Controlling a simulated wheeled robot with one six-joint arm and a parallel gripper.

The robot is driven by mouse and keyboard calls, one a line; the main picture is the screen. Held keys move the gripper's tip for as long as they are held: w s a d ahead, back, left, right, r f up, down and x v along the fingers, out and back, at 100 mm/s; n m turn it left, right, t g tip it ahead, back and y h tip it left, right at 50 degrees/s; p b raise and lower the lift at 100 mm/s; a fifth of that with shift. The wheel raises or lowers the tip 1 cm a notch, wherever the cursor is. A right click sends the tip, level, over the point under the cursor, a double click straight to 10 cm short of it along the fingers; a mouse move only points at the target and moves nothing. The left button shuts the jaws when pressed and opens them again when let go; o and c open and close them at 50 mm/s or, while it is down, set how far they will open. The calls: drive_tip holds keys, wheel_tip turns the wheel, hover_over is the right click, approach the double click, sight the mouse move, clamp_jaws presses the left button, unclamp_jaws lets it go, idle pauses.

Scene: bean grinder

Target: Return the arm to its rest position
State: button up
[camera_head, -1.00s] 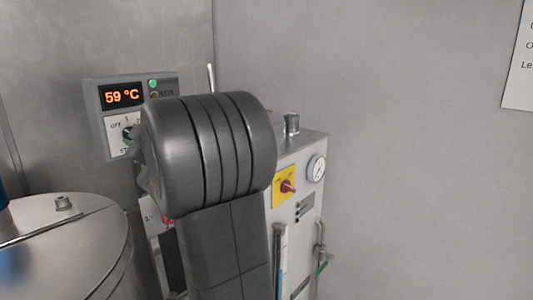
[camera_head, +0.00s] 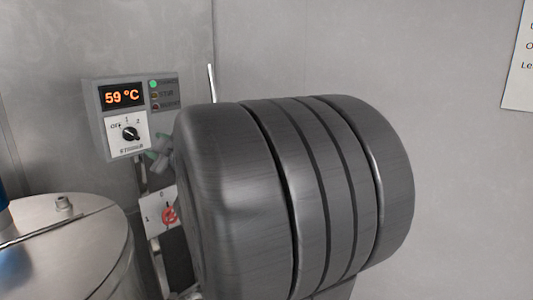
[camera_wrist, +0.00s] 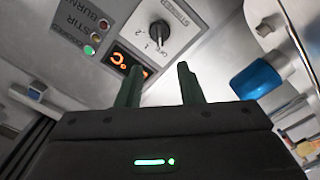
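My gripper (camera_wrist: 160,68) shows in the wrist view with its two dark green fingers apart and nothing between them. Beyond the fingertips is the control box (camera_head: 112,88) with an orange 59 °C display (camera_head: 122,96), a black stirrer knob (camera_head: 131,134) marked OFF, 1 and 2, and a lit green lamp (camera_head: 153,84). The knob also shows in the wrist view (camera_wrist: 159,31), apart from the fingers. In the head view my large grey arm link fills the middle and hides most of my gripper; only a small greenish part shows beside the box.
A steel vessel with a lid (camera_head: 75,240) stands at the lower left. A white plate with a red mark (camera_head: 160,215) sits below the control box. A blue cylindrical part (camera_wrist: 257,79) is at the right in the wrist view. The wall at right is bare except for a sign (camera_head: 519,65).

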drive_tip(key=x, duration=1.3)
drive_tip(key=shift+w+a, duration=0.25)
drive_tip(key=shift+r+m+p, duration=0.2)
drive_tip(key=shift+m+p, duration=0.3)
drive_tip(key=shift+p, duration=0.1)
drive_tip(key=shift+s+d+r+m+p, duration=0.1)
drive_tip(key=shift+m+p, duration=0.35)
drive_tip(key=shift+m, duration=0.1)
drive_tip(key=shift+d+r+m+p, duration=0.1)
drive_tip(key=shift+d+m+p, duration=0.05)
drive_tip(key=shift+m+p, duration=0.35)
drive_tip(key=shift+f+m+p, duration=0.15)
drive_tip(key=shift+m+p, duration=0.6)
drive_tip(key=shift+m, duration=0.2)
drive_tip(key=m+p, duration=0.4)
drive_tip(key=b, duration=0.2)
approach(133, 133)
drive_tip(key=v, duration=0.2)
drive_tip(key=shift+s+d+f, duration=0.2)
drive_tip(key=shift+d, duration=0.05)
drive_tip(key=shift+d, duration=0.1)
